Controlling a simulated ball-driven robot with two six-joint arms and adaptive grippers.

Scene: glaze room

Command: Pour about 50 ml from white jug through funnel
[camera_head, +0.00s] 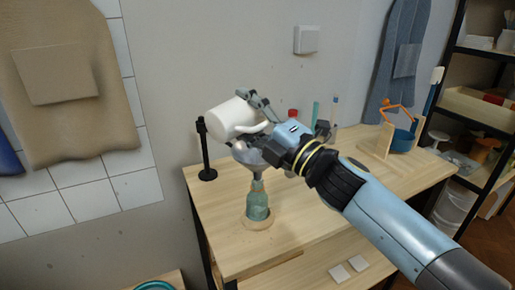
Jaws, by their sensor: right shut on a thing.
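My right gripper (266,125) is shut on the white jug (229,117) and holds it tilted above the table. The jug is directly over a grey funnel (249,158), partly hidden by the jug and my gripper. The funnel sits in the neck of a greenish bottle (257,203). The bottle stands upright on a round wooden base (258,223) on the wooden table (305,228). I cannot tell whether liquid is flowing or how much is in the bottle. My left gripper is not in view.
A black stand (206,152) is at the table's back left corner. A blue pot (402,140) with an orange frame stands at the back right. Shelves (476,112) stand at the far right.

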